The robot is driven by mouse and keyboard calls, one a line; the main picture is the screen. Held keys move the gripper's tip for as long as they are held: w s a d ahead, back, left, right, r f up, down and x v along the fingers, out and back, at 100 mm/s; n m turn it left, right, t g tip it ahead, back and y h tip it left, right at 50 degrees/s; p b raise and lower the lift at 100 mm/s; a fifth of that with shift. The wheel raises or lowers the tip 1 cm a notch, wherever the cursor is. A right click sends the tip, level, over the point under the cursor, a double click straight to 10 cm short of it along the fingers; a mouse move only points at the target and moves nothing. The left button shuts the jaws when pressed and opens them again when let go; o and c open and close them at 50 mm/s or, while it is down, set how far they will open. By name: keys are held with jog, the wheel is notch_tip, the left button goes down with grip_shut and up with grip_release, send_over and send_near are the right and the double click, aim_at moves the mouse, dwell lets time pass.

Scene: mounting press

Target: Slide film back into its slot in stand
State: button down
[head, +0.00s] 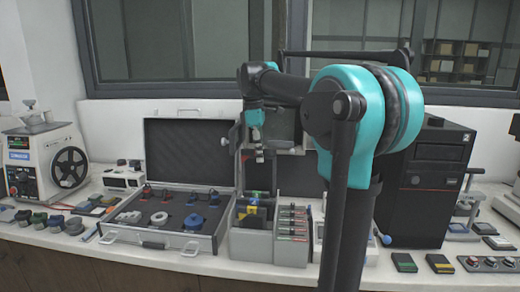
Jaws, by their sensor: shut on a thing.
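The stand looks to be the grey divided holder (262,246) on the counter, right of the open case. Dark pieces with blue and yellow marks stand in its left part, and several thin pieces with red and green edges in its right part. My gripper (257,154) points down above the stand, apart from it. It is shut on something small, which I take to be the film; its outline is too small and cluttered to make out. I cannot tell which slot is empty.
An open case (158,238) with parts in foam lies left of the stand. A black computer tower (418,205) stands to the right, partly behind my arm. A white machine with a black wheel (38,158) is at far left. Small flat boxes lie along the front.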

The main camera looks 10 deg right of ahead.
aim_at(260, 187)
jog(key=shift+f, duration=1.95)
jog(key=shift+f, duration=4.5)
jog(key=c, duration=1.5)
grip_release()
jog(key=r, duration=0.4)
jog(key=a+r, duration=0.1)
jog(key=r, duration=0.7)
jog(key=shift+w+a, duration=0.2)
